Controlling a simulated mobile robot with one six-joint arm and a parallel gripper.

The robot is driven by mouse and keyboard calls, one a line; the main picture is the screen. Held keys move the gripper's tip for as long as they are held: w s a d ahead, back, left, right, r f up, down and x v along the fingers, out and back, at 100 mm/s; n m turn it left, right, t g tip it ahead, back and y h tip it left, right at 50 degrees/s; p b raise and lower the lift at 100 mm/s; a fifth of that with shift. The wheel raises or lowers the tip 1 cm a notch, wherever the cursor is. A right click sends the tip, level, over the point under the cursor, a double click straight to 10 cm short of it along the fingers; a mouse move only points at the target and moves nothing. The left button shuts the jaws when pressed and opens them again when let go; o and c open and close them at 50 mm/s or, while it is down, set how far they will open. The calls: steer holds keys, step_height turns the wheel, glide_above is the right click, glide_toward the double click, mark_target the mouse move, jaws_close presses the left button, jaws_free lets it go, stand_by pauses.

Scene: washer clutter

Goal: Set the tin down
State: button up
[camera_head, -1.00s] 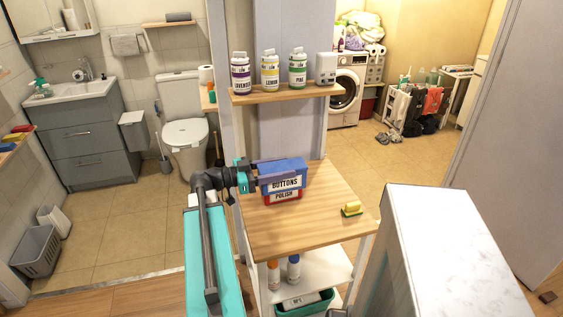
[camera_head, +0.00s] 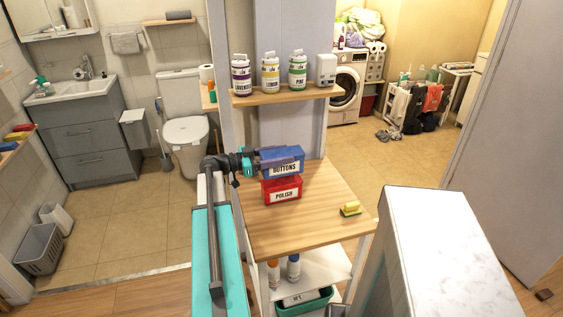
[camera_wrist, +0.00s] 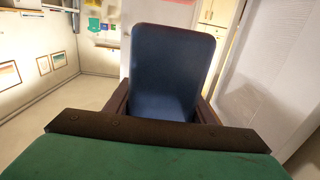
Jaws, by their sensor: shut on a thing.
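A blue tin labelled BUTTONS (camera_head: 284,168) is held in my gripper (camera_head: 272,157) above the wooden table top (camera_head: 310,225). A red tin labelled POLISH (camera_head: 282,190) stands on the table directly below the blue tin. The blue tin looks raised off the red tin's top, though the gap is narrow in this view.
A yellow and green sponge (camera_head: 350,209) lies at the table's right edge. A shelf (camera_head: 290,94) with several bottles is behind the table. A white-topped block (camera_head: 440,235) stands at the right. The table's front half is clear.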

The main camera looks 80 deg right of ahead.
steer(key=shift+d, duration=0.1)
stand_by(0.3)
steer(key=shift+f+p, duration=0.7)
steer(key=shift+f, duration=1.05)
steer(key=shift+f, duration=0.15)
steer(key=o, duration=1.1)
steer(key=shift+r, duration=0.25)
steer(key=b+v, duration=0.3)
steer(key=v, duration=0.9)
steer(key=shift+b, duration=0.35)
